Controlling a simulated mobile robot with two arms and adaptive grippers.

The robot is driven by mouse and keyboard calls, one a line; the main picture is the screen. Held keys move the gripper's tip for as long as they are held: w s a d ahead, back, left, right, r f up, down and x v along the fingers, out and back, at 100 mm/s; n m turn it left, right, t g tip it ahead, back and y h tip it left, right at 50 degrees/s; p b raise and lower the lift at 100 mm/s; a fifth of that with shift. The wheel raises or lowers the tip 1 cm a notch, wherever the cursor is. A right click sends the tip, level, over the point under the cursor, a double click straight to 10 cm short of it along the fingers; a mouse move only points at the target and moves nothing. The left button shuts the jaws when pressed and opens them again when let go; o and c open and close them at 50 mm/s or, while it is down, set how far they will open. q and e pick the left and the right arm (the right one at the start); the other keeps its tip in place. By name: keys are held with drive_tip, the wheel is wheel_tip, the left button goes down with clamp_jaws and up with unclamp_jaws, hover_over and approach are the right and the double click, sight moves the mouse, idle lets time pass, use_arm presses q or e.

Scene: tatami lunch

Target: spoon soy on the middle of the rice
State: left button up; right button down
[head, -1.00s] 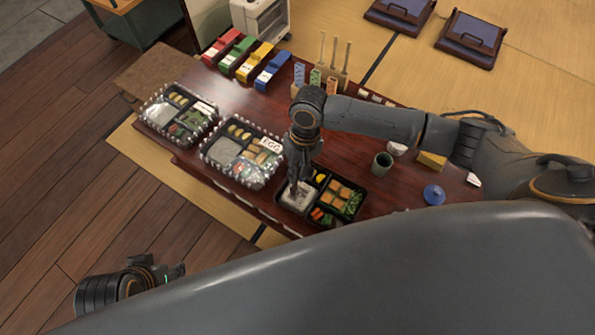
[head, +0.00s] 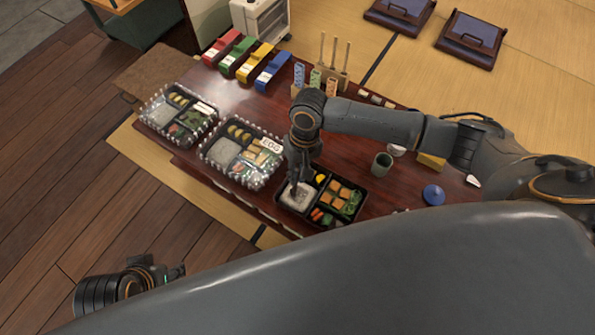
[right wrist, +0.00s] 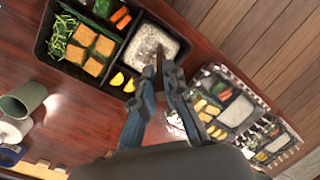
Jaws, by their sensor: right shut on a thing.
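The open black lunch box (head: 333,223) on the low table has white rice (head: 300,198) in its left compartment. The rice also shows in the right wrist view (right wrist: 150,42). My right gripper (head: 295,183) is over the rice, pointing down. In the right wrist view my right gripper (right wrist: 160,80) is shut on a thin dark utensil (right wrist: 160,60), probably the spoon. Its tip is at or just above the rice; I cannot tell if they touch. Any soy is too small to make out. My left gripper (head: 177,271) is at the lower left, away from the table; its opening is unclear.
Two lidded lunch boxes, one (head: 255,187) beside the open box and one (head: 163,131) further left, stand on the table. A green cup (head: 382,164) and a blue lid (head: 433,195) are on the right. Coloured holders (head: 270,72) line the back.

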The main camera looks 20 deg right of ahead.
use_arm(q)
drive_tip(key=shift+r, duration=0.15)
use_arm(e)
drive_tip(key=shift+f, duration=0.65)
drive_tip(key=shift+s+d+r+p, duration=0.15)
drive_tip(key=shift+s+p, duration=0.05)
drive_tip(key=shift+p, duration=0.4)
use_arm(q)
drive_tip(key=shift+w+f+p, duration=0.2)
drive_tip(key=shift+w+p, duration=0.15)
drive_tip(key=shift+p, duration=0.15)
use_arm(e)
drive_tip(key=shift+s+d, duration=0.25)
drive_tip(key=shift+s, duration=0.1)
use_arm(q)
drive_tip(key=shift+w+d+r, duration=0.1)
drive_tip(key=p+x, duration=0.1)
drive_tip(key=x, duration=0.5)
drive_tip(key=shift+s+p, duration=0.35)
drive_tip(key=shift+s, duration=0.05)
use_arm(e)
drive_tip(key=shift+s+d+f, duration=0.2)
drive_tip(key=shift+s+d, duration=0.25)
drive_tip(key=shift+s, duration=0.05)
